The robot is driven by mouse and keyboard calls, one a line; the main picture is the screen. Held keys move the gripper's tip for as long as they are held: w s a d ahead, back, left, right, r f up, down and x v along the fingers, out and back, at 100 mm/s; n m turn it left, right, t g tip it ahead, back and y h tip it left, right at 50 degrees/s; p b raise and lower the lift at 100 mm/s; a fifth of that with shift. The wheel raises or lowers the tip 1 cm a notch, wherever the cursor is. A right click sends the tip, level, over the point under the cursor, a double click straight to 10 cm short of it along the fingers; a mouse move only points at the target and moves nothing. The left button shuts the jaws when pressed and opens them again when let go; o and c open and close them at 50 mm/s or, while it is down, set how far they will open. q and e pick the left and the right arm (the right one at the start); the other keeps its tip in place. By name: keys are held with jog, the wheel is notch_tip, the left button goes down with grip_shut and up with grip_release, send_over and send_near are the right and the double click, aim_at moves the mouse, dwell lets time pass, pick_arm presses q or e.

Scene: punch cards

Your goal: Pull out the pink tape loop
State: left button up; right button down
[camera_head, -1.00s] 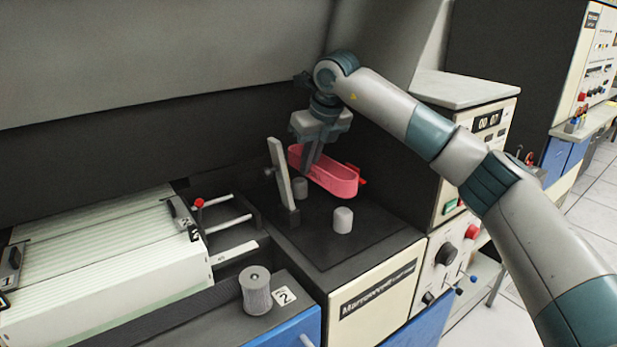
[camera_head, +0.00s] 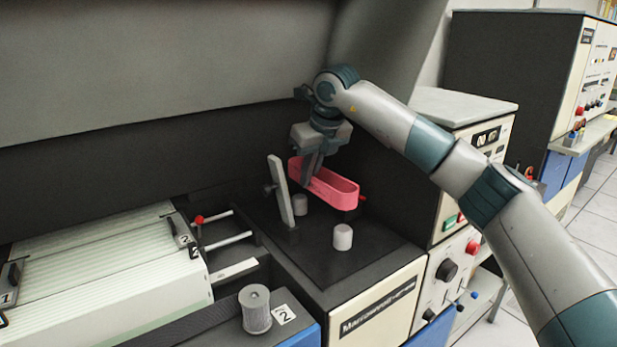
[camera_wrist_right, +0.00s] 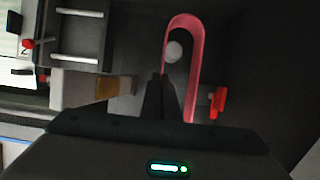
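The pink tape loop (camera_head: 338,190) is a long rounded band in the head view, above the black deck. It also shows in the wrist view as a pink U (camera_wrist_right: 194,70). My right gripper (camera_head: 309,178) is over the loop's left part with its fingers close together on the band's wall. In the wrist view the fingers (camera_wrist_right: 160,80) meet at one strand of the loop. The loop looks a little above the deck. A grey post (camera_head: 300,204) and a second post (camera_head: 343,237) stand below it. My left gripper is out of view.
A tilted grey lever plate (camera_head: 281,192) stands just left of the loop. A red knob (camera_wrist_right: 217,102) is close at its right. A dark back wall and the cabinet (camera_head: 465,110) bound the space. The deck's front is mostly clear.

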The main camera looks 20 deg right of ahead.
jog(key=shift+r+p, duration=1.3)
jog(key=shift+r, duration=1.15)
